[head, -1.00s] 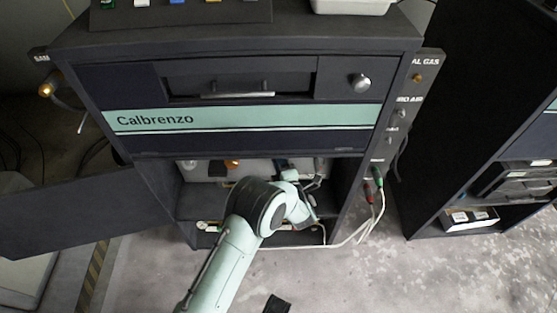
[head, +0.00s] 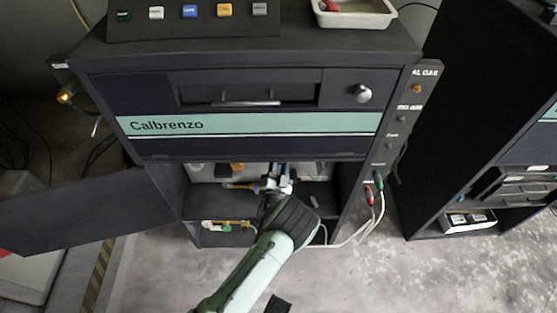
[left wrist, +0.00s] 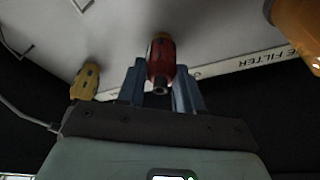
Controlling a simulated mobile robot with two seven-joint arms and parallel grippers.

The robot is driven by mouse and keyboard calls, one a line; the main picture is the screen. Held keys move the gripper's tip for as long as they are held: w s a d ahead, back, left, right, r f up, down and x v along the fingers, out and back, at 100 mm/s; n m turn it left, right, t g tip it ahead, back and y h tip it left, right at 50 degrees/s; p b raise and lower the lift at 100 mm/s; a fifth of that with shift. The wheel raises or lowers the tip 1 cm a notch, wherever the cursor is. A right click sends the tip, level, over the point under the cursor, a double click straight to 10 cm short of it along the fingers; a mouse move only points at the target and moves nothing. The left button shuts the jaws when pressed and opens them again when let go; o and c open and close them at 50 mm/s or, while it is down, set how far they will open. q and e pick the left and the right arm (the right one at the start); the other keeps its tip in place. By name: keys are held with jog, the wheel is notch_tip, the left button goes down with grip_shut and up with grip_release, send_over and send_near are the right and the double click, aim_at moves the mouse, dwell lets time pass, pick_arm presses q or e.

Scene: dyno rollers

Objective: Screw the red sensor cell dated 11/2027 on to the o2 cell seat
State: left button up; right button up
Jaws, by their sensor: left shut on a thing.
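In the left wrist view my left gripper (left wrist: 160,85) is shut on the red sensor cell (left wrist: 161,66), with one blue finger on each side. No date is readable on the cell. In the head view the left gripper (head: 279,182) is inside the cabinet's open lower bay, under the pale panel. The cell cannot be made out there. My right gripper is not in view.
A yellow cell (left wrist: 86,82) sits left of the gripper, and an orange filter bowl (left wrist: 300,28) is at the upper right. The cabinet door (head: 90,205) stands open at the left. Cables (head: 368,225) hang at the right. A white tray (head: 385,18) stands on top.

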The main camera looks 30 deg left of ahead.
pick_arm(q)
jog(key=shift+w+d+r+t+h, duration=0.2)
jog(key=shift+w+d+t+h, duration=0.1)
jog(key=shift+d, duration=0.3)
jog(key=o, duration=0.8)
jog(key=shift+c, duration=0.2)
jog(key=o, duration=0.4)
jog(key=shift+d+f, duration=0.1)
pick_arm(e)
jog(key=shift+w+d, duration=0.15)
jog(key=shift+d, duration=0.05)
pick_arm(q)
jog(key=shift+s+a+f, duration=0.1)
jog(key=shift+a, duration=0.1)
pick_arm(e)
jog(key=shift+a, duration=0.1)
pick_arm(q)
jog(key=p+v, duration=0.1)
jog(key=v, duration=1.2)
jog(key=shift+s+d, duration=0.1)
jog(key=shift+d, duration=0.15)
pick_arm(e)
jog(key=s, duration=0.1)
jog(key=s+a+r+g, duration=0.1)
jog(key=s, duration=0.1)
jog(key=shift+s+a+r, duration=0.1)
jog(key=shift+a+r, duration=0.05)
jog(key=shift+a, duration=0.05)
pick_arm(q)
jog(key=shift+c, duration=0.8)
